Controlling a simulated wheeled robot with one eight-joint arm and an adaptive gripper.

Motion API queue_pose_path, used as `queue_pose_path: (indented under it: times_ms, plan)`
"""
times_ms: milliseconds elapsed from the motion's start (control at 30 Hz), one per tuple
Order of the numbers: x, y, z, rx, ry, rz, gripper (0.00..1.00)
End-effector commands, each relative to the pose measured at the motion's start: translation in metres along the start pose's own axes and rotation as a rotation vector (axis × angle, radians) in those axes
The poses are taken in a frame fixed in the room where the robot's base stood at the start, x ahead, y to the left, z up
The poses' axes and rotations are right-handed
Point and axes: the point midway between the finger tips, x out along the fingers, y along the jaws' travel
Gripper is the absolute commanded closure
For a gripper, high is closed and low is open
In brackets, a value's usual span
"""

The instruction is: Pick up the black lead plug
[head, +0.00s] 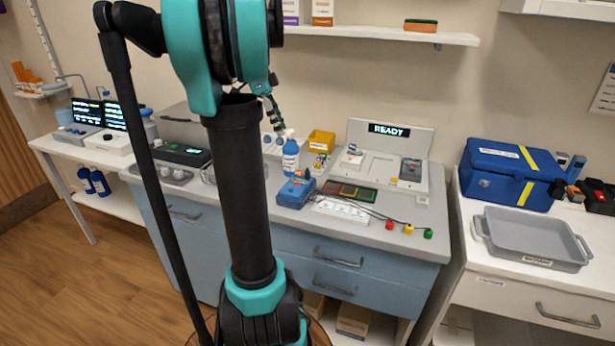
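I cannot make out a black lead plug in the head view. My gripper (277,121) appears partly behind my arm, above the counter and apart from the plugs. It is too small to tell whether it is open or shut.
Behind the leads are a dark panel with coloured squares (351,192) and an open case marked READY (410,184). A blue bottle (290,158) and yellow bin (321,141) stand left of it. A grey tray (530,239) and blue box (508,174) are on the right cabinet.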

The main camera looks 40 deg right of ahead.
Motion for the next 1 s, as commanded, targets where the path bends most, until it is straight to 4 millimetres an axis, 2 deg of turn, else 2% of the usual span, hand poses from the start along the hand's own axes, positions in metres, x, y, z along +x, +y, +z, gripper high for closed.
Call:
queue_pose_path:
  times_ms: [33, 167, 267, 700, 1000]
  plan:
    - [-0.003, -0.004, -0.01, 0.05, 0.007, 0.014, 0.6]
    - [-0.002, -0.006, -0.021, 0.118, 0.018, 0.034, 0.6]
    - [0.012, -0.005, -0.022, 0.125, 0.02, 0.035, 0.6]
    - [0.096, -0.003, -0.022, 0.121, 0.019, 0.033, 0.6]
    - [0.119, -0.003, -0.022, 0.12, 0.019, 0.032, 0.6]
